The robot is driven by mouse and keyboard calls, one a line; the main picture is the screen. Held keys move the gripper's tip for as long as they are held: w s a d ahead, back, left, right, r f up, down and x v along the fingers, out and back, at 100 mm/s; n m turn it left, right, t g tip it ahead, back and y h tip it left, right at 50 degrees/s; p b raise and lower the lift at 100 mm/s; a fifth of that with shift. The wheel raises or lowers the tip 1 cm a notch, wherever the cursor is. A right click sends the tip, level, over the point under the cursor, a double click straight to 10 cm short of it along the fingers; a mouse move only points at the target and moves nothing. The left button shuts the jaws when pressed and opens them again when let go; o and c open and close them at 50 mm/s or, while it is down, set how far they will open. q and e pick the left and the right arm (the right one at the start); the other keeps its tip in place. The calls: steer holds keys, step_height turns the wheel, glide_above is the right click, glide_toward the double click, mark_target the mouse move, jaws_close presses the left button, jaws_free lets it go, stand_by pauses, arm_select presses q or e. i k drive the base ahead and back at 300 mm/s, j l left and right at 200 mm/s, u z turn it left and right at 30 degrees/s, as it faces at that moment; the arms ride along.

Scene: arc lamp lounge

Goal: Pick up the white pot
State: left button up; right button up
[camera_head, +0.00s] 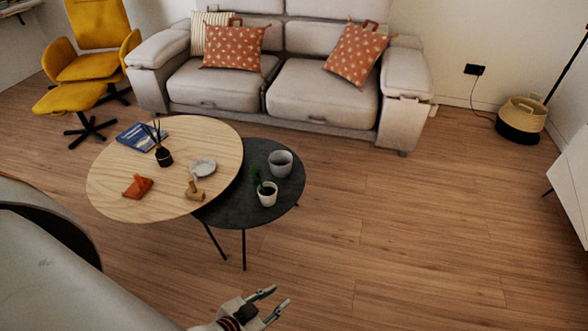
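A small white pot (267,199) with a green plant in it stands upright on the dark round side table (290,197). A larger pale grey, empty-looking pot (281,168) stands just behind it on the same table. My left gripper (280,296) is at the bottom of the view, in front of the tables and apart from both pots. Its two fingers are spread with nothing between them. My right gripper is not in view.
A light wooden round table (112,192) overlaps the dark one and holds a book (138,137), a dark reed holder, a pale dish, an orange item and a wooden object. A sofa (215,87) stands behind. The floor (400,230) to the right is clear.

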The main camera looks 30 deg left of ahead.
mark_target(267, 191)
steer(key=i+z, duration=0.45)
steer(key=i, duration=0.95)
steer(key=i+z, duration=0.2)
steer(key=z, duration=0.3)
steer(key=i+j+z, duration=0.1)
steer(key=z, duration=0.35)
steer(key=i+j+z, duration=0.2)
steer(key=z, duration=0.3)
steer(key=j+z, duration=0.2)
steer(key=z, duration=0.7)
steer(key=j+z, duration=0.2)
steer(key=z, duration=0.7)
steer(key=k+j+z, duration=0.1)
steer(key=z, duration=0.8)
steer(key=k+z, duration=0.15)
steer(key=z, duration=0.8)
steer(key=k+z, duration=0.15)
steer(key=z, duration=0.75)
steer(key=k+l+z, duration=0.1)
steer(key=z, duration=0.8)
steer(key=l+z, duration=0.2)
steer(key=z, duration=0.7)
steer(key=l+z, duration=0.25)
steer(key=z, duration=0.65)
steer(key=k+l, duration=0.05)
